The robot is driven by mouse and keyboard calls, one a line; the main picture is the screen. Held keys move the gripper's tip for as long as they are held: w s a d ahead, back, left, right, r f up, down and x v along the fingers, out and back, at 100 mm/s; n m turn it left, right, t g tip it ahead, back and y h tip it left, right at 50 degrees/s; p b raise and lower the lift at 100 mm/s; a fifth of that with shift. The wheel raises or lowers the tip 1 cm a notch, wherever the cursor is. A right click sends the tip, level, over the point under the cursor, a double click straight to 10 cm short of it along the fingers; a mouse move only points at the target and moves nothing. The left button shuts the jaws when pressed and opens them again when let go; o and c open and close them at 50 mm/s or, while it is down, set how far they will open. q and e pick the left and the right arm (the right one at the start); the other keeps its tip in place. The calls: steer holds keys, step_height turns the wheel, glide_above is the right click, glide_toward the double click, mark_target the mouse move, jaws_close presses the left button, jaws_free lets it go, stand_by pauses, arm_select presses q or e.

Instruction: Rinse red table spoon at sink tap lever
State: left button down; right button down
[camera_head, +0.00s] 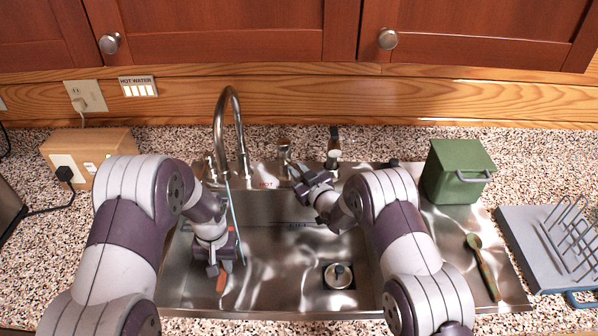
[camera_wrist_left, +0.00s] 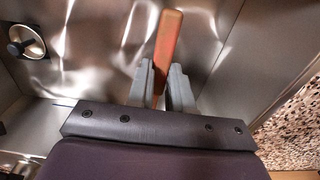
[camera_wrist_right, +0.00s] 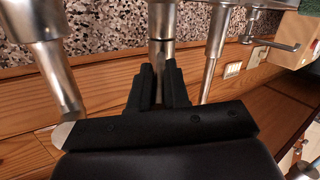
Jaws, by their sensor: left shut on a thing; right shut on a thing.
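The red table spoon (camera_head: 221,280) is in the left half of the sink basin, mostly hidden by my left gripper (camera_head: 222,262). My left gripper is shut on it. The left wrist view shows its orange-red handle (camera_wrist_left: 167,45) standing out between the fingers. The curved tap (camera_head: 231,95) rises behind the basin, and a thin bluish stream of water (camera_head: 234,215) falls from it beside my left gripper. My right gripper (camera_head: 300,178) is at the sink's back edge, shut on the metal tap lever (camera_wrist_right: 161,50). The spoon's bowl is not clearly visible.
The drain strainer (camera_head: 338,276) lies in the basin's right part. A green lidded box (camera_head: 458,170) and a green spoon (camera_head: 482,262) are on the right drainboard, with a grey dish rack (camera_head: 555,245) beyond. A cardboard box (camera_head: 88,150) stands at left.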

steer(key=c, duration=1.1)
jaws_free()
arm_select(q)
step_height(320, 180, down, 2)
steer(key=shift+f+b, duration=0.1)
steer(key=shift+b, duration=0.9)
arm_select(e)
steer(key=v, duration=1.2)
